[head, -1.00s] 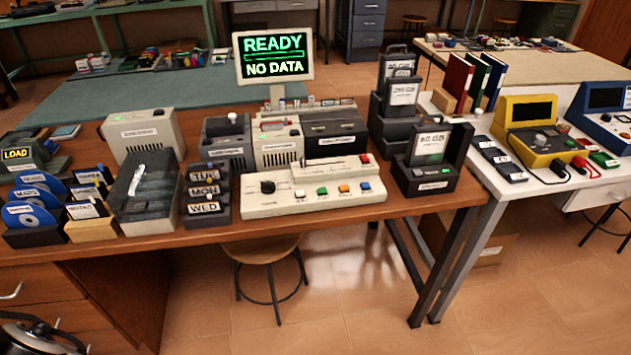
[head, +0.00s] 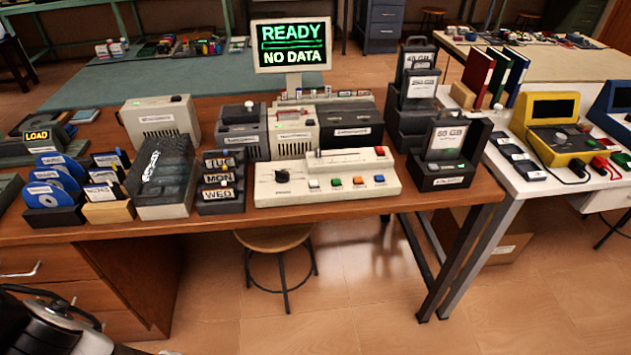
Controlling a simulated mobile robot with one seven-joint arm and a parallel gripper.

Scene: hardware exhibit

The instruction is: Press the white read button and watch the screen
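The control box (head: 270,196), cream with a black knob, sits near the front edge of the wooden table. Its front row holds a small white button (head: 314,183), then green, orange and blue buttons to the right. A red button (head: 380,151) is at its back right corner. The screen (head: 290,46) stands behind on a post and reads "READY" and "NO DATA" in green and white. Nothing touches the white button. My gripper is not in view; only a black and white part, probably of my arm, shows at the lower left.
Grey and cream drive units (head: 292,137) stand behind the control box. Label tiles (head: 220,180) and a dark-topped case (head: 160,178) are to its left. A black dock with a "50 GB" cartridge (head: 446,138) is to its right. A stool (head: 273,239) stands below the front edge.

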